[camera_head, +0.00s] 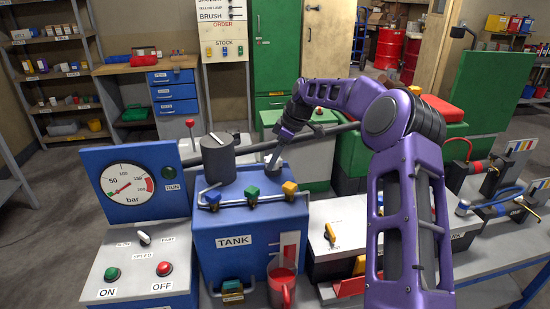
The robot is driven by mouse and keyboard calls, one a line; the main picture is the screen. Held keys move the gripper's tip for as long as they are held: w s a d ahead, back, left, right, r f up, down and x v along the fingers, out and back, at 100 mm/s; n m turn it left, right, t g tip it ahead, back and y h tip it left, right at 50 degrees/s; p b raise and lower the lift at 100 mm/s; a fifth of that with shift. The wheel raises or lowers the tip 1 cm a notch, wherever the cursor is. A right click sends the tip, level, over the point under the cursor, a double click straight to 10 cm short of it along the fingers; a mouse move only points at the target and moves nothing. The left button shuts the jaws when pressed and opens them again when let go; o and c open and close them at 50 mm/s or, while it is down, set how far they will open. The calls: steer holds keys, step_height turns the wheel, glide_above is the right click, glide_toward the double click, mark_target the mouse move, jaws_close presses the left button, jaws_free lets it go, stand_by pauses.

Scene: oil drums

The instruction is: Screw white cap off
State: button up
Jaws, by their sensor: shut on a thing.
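The blue tank (212,248), labelled TANK, stands at the middle of the bench. A small round cap (273,174) sits on its top at the right rear; it looks grey in this light. My purple arm reaches over from the right. My gripper (273,164) points down at a slant and is shut on the cap. The fingertips are small, and the arm's wrist partly covers the area behind them. I cannot tell whether the cap is seated or lifted slightly.
A dark grey cylinder (217,160) stands on the tank, left of the cap. Green, blue and yellow valves (252,194) line its front. A red cup (282,288) is below the gauge tube. A pressure gauge panel (130,186) stands left.

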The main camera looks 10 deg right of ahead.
steer(key=n+g, duration=0.1)
steer(key=n, duration=0.2)
steer(key=n+g, duration=0.1)
steer(key=n, duration=0.2)
steer(key=shift+w, duration=0.2)
steer(key=o, duration=1.4)
steer(key=shift+o, duration=0.2)
steer(key=shift+f, duration=0.1)
